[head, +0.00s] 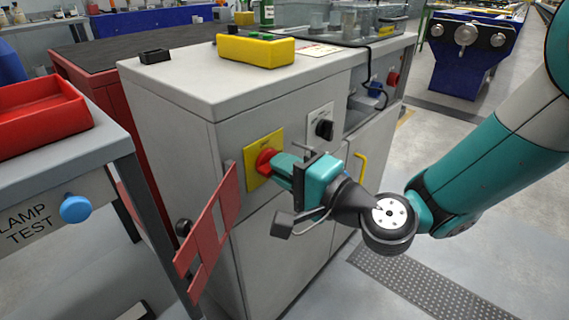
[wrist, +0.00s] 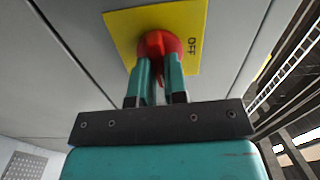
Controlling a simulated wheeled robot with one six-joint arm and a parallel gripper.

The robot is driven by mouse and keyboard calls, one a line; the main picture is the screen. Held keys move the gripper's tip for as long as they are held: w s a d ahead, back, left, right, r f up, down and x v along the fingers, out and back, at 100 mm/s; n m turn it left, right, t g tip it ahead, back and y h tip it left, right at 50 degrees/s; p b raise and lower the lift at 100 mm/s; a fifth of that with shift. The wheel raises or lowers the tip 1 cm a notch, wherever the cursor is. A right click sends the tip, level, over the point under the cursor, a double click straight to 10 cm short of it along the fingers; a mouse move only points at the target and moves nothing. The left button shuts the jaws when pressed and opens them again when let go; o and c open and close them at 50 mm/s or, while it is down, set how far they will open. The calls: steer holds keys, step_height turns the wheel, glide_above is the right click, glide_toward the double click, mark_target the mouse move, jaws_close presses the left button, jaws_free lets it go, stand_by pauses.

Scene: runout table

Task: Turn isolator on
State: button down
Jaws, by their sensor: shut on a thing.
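The isolator is a red rotary knob (head: 267,160) on a yellow plate (head: 252,176), on the front of a grey cabinet. My gripper (head: 275,167) reaches it from the right, its fingers shut on the knob. In the wrist view the red knob (wrist: 158,45) sits between my two teal fingers (wrist: 160,82). The yellow plate (wrist: 120,32) shows the word OFF beside the knob. Part of the knob is hidden by the fingers, and I cannot tell its exact angle.
A black switch (head: 325,129) on a white plate and a yellow handle (head: 361,167) are close on the right. A yellow box (head: 256,50) lies on the cabinet top (head: 190,78).

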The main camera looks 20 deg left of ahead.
steer(key=shift+m, duration=0.4)
steer(key=c, duration=1.1)
jaws_free()
steer(key=shift+c, duration=0.2)
steer(key=b+v, duration=1.7)
steer(key=b, duration=0.1)
steer(key=shift+d, duration=0.25)
steer(key=shift+s, duration=0.2)
